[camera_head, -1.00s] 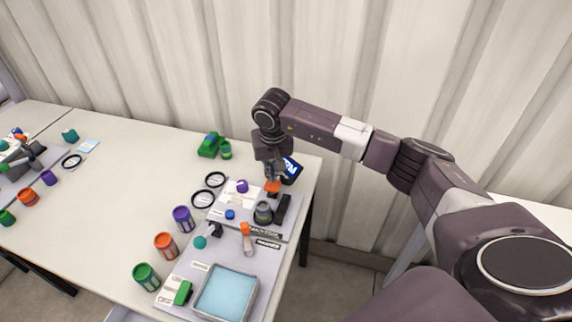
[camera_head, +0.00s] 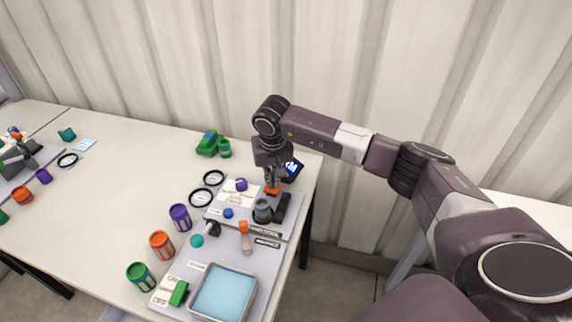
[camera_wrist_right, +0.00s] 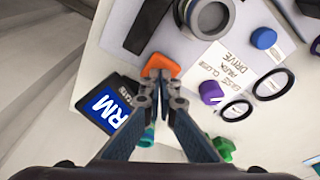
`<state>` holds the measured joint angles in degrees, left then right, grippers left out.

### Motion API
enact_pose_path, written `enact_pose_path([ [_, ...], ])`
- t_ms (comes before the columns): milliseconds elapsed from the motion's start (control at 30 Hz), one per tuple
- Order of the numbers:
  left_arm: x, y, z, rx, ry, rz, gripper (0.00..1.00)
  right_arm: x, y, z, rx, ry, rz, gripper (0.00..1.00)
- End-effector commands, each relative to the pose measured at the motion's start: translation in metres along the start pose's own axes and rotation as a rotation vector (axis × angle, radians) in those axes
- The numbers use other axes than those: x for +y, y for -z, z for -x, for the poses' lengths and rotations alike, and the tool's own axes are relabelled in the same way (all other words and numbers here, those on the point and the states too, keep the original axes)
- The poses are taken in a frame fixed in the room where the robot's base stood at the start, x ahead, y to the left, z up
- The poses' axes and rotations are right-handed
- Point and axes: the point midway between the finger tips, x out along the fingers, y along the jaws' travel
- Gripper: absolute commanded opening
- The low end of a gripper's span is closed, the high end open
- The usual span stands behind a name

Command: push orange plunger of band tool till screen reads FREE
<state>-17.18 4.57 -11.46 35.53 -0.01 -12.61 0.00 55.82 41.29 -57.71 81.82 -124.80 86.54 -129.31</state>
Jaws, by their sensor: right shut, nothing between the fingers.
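The orange plunger (camera_head: 273,189) stands at the back of the tool board, next to the small dark screen (camera_head: 292,168). In the right wrist view the orange plunger (camera_wrist_right: 162,65) lies just past my fingertips, and the screen (camera_wrist_right: 107,108) shows white letters on blue that look like "RM", perhaps partly covered. My right gripper (camera_head: 271,184) points down at the plunger's top, its fingers (camera_wrist_right: 160,84) shut and empty. The tips look to be on or very close to the plunger; contact cannot be told. My left gripper is not in view.
A grey cylinder (camera_head: 262,211) and a black block (camera_head: 282,207) stand in front of the plunger. Black rings (camera_head: 201,198), a purple knob (camera_head: 241,184) and a blue button (camera_head: 228,213) lie to the left. A green object (camera_head: 209,143) is farther back.

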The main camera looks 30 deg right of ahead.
Motion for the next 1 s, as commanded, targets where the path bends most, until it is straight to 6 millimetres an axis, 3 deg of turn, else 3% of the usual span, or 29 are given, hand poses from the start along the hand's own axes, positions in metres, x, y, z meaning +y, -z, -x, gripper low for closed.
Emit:
enact_pose_path([
  [367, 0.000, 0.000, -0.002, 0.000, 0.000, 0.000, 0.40, 0.000, -0.001, -0.003, -0.001, -0.001, 0.000, 0.00],
  [800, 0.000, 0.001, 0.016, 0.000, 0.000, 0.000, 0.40, 0.000, 0.006, 0.033, -0.001, -0.001, 0.001, 0.00],
  [1000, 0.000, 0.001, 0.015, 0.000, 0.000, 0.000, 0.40, 0.000, 0.006, 0.034, -0.001, -0.001, 0.001, 0.00],
])
